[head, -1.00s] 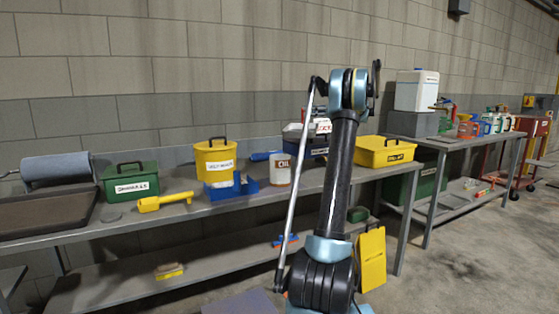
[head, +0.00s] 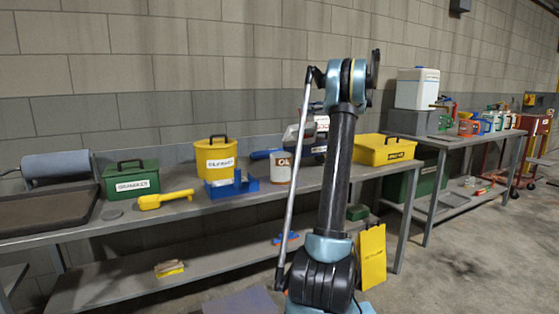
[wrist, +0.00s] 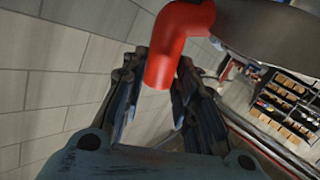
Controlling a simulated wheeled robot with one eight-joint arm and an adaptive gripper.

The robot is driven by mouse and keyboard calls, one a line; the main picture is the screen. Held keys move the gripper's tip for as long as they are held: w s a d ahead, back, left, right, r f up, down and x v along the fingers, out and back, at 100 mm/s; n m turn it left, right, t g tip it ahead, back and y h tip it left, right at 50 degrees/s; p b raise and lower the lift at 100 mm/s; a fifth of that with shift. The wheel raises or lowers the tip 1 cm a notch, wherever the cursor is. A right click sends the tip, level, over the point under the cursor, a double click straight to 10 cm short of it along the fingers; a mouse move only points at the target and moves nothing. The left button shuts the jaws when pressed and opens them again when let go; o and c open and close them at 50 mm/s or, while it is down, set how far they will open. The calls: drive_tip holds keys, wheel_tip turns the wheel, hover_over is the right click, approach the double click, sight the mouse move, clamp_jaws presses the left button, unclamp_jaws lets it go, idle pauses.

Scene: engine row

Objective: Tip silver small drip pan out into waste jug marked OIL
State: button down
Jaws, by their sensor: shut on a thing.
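My gripper (wrist: 160,75) is shut on the red handle (wrist: 178,45) of the silver small drip pan (wrist: 270,32) in the wrist view. The pan runs off the top right of that view; its inside is hidden. My gripper is hidden behind my arm in the head view. I cannot tell whether anything is pouring.
On the bench (head: 95,230) stand a green box (head: 130,181), a yellow bin (head: 216,158), a blue open tray (head: 233,187) and a yellow funnel-like tool (head: 165,199). A yellow case (head: 384,150) stands right of my arm. A white tank (head: 417,88) is farther right.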

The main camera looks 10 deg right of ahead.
drive_tip(key=shift+s+a+p, duration=0.15)
drive_tip(key=shift+a+p, duration=0.15)
drive_tip(key=shift+a+n, duration=0.2)
drive_tip(key=shift+n, duration=0.1)
drive_tip(key=shift+s+a+r+n+h+p, duration=0.4)
drive_tip(key=shift+s+a+r+h+p, duration=0.25)
drive_tip(key=shift+p, duration=0.5)
idle(0.4)
drive_tip(key=shift+s+a+r+h+p, duration=0.1)
drive_tip(key=shift+a+r+h+p, duration=0.2)
drive_tip(key=shift+a, duration=0.2)
